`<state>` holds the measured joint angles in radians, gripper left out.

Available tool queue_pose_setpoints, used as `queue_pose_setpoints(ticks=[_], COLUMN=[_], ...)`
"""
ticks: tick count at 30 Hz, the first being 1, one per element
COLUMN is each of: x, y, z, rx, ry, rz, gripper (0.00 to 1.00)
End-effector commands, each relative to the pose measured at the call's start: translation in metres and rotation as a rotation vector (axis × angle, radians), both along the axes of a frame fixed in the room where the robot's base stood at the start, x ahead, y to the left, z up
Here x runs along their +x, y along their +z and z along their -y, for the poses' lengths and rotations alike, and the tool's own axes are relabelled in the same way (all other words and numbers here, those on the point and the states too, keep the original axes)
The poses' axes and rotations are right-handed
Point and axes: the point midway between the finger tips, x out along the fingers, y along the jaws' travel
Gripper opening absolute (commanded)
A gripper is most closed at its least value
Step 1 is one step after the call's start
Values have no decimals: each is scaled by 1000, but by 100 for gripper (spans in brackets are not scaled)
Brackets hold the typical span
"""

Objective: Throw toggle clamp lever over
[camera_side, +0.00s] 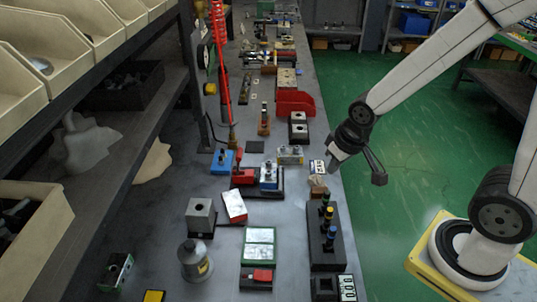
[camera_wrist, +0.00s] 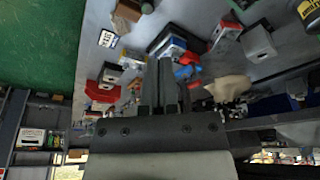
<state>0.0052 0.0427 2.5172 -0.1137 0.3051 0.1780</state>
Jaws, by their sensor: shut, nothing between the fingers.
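A small red device with an upright red part (camera_side: 241,171) stands on the bench next to a blue-and-grey block (camera_side: 268,176) on a dark base. It may be the toggle clamp, but its lever is too small to tell. In the wrist view a red part (camera_wrist: 188,68) shows beside the blue block (camera_wrist: 171,45), partly behind my fingers. My gripper (camera_side: 331,165) is over the bench's right edge, to the right of these and apart from them. In the wrist view my gripper (camera_wrist: 166,64) has its fingers together, with nothing held.
A black block with coloured knobs (camera_side: 325,238) stands at the bench's right edge. A red bin (camera_side: 295,102) is farther back. A grey block with a hole (camera_side: 201,217) and a grey cylinder (camera_side: 195,260) stand at front left. Shelving with bins (camera_side: 30,235) borders the left.

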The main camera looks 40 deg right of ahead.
Motion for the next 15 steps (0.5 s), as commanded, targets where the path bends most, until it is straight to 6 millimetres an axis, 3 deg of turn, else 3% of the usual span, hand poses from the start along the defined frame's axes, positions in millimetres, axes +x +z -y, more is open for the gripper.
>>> queue_pose_setpoints(ticks=[15], x=[67], y=[1], z=[14], rx=[27], ry=[-214], rz=[164], gripper=[0])
